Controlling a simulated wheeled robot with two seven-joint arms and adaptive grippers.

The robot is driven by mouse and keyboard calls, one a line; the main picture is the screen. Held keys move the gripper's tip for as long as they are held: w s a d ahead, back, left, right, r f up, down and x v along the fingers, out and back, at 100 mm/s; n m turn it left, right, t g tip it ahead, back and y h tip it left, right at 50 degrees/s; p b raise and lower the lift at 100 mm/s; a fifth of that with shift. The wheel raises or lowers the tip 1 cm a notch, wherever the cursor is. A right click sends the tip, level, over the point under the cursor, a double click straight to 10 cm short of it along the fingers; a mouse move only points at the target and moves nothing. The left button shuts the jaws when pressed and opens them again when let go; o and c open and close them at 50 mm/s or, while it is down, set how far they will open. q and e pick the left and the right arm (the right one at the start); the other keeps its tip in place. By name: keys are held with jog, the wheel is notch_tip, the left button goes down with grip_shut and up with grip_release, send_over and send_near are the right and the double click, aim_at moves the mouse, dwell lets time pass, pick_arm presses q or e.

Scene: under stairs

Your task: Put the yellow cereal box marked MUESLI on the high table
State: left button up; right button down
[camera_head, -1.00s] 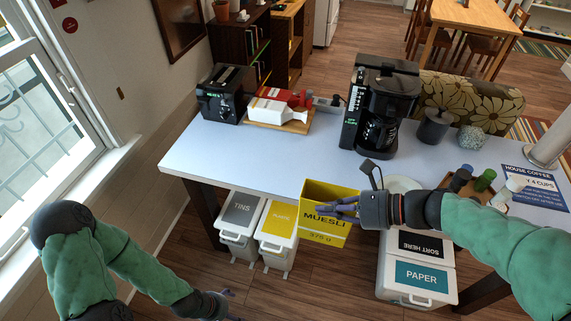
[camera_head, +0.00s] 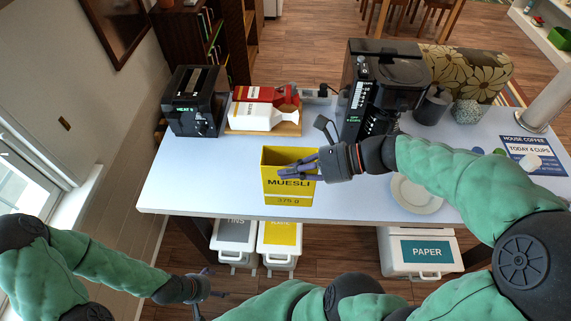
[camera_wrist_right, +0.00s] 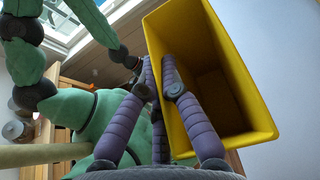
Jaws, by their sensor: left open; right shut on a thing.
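The yellow MUESLI box (camera_head: 289,187) is upright over the front part of the high table's pale top (camera_head: 190,180). I cannot tell whether its base touches the top. My right gripper (camera_head: 292,171) is shut on the box's near wall, reaching in from the right. In the right wrist view the yellow box (camera_wrist_right: 255,110) shows its open top and empty inside, with the purple fingers (camera_wrist_right: 160,75) at its wall. My left gripper (camera_head: 210,287) is open and empty, low in front of the table, apart from the box.
A black toaster (camera_head: 195,103), a board with red and white cartons (camera_head: 265,112) and a coffee machine (camera_head: 382,90) stand behind the box. A white plate (camera_head: 416,194) lies to its right. Bins (camera_head: 279,240) stand below. The table top left of the box is clear.

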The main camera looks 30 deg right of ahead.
aim_at(292, 155)
jog(key=w+d+f, duration=0.1)
jog(key=w, duration=0.1)
jog(key=w+d+f+b, duration=0.1)
jog(key=w, duration=0.1)
jog(key=w+d+f, duration=0.1)
jog(key=w+d, duration=0.1)
jog(key=shift+w+f, duration=0.1)
jog(key=shift+f, duration=0.15)
jog(key=w+d+f+b, duration=0.2)
jog(key=w+f, duration=0.2)
jog(key=f, duration=0.4)
jog(key=shift+w+d+f+b, duration=0.15)
jog(key=shift+d+f+b, duration=0.2)
jog(key=shift+f+b, duration=0.05)
jog(key=shift+f, duration=0.2)
jog(key=c, duration=1.4)
grip_release()
jog(key=shift+c, duration=0.2)
